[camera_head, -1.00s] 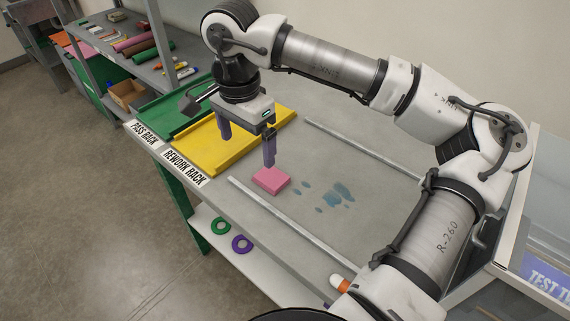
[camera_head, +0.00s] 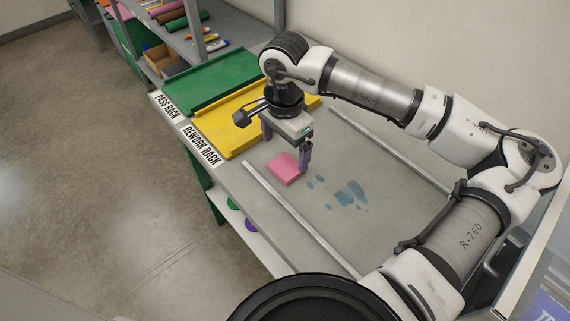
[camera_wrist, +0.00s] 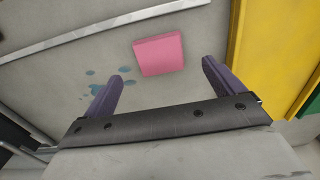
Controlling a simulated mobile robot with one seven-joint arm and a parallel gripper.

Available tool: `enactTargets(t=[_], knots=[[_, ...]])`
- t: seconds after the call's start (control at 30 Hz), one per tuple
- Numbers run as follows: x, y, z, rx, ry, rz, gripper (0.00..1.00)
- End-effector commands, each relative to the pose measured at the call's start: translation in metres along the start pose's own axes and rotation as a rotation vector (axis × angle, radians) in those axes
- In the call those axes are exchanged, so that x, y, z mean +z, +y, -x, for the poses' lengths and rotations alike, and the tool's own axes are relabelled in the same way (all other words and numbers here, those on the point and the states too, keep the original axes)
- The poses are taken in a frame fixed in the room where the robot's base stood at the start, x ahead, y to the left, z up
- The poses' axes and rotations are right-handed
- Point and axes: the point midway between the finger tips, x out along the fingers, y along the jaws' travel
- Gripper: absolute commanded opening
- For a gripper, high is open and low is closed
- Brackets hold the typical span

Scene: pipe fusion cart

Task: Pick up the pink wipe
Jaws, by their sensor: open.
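The pink wipe (camera_head: 284,169) is a flat pink block lying on the grey bench top (camera_head: 262,152), in front of the yellow tray. It also shows in the wrist view (camera_wrist: 159,54), beyond the fingertips and between their lines. My gripper (camera_head: 286,150) is open and empty, with its purple fingers pointing down just behind the wipe in the head view. In the wrist view my gripper (camera_wrist: 161,78) has its two fingers spread wide, with bare bench between them. The wipe looks clear of both fingers there.
Blue liquid spots (camera_head: 348,194) lie right of the wipe. Two metal rails (camera_head: 290,208) run along the bench on either side. The yellow rework tray (camera_head: 225,122) and green pass tray (camera_head: 213,80) lie at the back left. A shelf with rolls (camera_head: 172,12) stands beyond.

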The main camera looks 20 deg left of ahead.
Motion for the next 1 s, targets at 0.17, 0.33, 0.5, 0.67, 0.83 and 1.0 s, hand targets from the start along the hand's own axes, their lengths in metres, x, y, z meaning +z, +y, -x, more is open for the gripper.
enactTargets(t=[0.17,0.33,0.5,0.67,0.83,1.0], knots=[[0.001,0.001,-0.022,0.002,-0.004,0.0,0.94],[0.0,0.0,-0.046,0.001,-0.003,-0.001,0.94],[0.0,0.0,-0.054,0.0,0.0,0.0,0.94],[0.0,0.0,-0.054,0.0,0.0,0.0,0.92],[0.0,0.0,-0.054,0.0,0.0,0.0,0.7],[0.0,0.0,-0.054,0.0,0.0,0.0,0.48]])
